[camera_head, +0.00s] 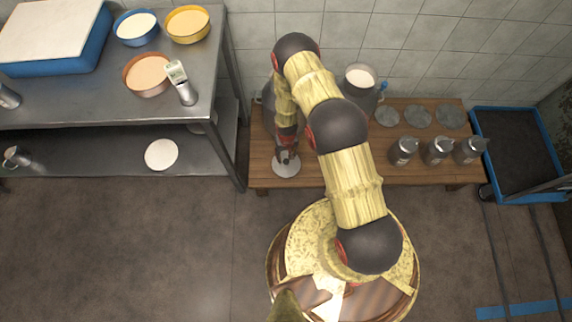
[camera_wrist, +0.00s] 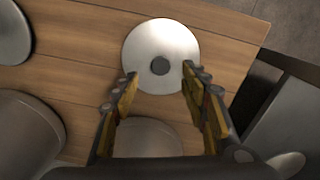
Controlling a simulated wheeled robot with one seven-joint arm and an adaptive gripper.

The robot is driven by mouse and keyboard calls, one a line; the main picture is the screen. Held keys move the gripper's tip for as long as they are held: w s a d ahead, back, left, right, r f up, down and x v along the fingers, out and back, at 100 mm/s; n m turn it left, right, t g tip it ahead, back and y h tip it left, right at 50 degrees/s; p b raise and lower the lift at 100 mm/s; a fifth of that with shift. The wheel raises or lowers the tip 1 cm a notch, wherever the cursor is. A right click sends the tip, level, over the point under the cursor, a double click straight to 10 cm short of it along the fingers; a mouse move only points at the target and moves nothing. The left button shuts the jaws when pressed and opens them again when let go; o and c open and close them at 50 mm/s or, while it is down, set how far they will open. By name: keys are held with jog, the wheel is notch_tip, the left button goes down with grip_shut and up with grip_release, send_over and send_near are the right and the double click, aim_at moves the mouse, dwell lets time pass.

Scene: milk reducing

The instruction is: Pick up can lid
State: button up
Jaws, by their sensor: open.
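A round pale metal can lid (camera_wrist: 160,35) with a dark central knob (camera_wrist: 160,66) lies flat on the wooden bench. In the head view the lid (camera_head: 283,171) is near the bench's front left corner, partly covered by my gripper (camera_head: 287,156). In the wrist view my gripper (camera_wrist: 159,78) is open and empty. Its fingers show on either side of the lid's lower part, with the knob between and slightly beyond the tips. I cannot tell the exact height of the fingertips above the lid.
The wooden bench (camera_head: 312,172) bears a large pot of white liquid (camera_head: 360,79), several small metal cans (camera_head: 404,152) and grey discs (camera_head: 418,116). A metal table (camera_head: 100,112) stands left. A blue-rimmed tray (camera_head: 515,109) lies right. Another rounded metal shape (camera_wrist: 148,140) shows between my fingers.

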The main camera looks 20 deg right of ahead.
aim_at(286, 161)
notch_tip(286, 161, down, 6)
jog(key=b, duration=0.2)
jog(key=shift+b, duration=0.35)
jog(key=shift+r, duration=0.1)
jog(key=shift+c, duration=1.4)
jog(key=shift+a, duration=0.1)
grip_shut()
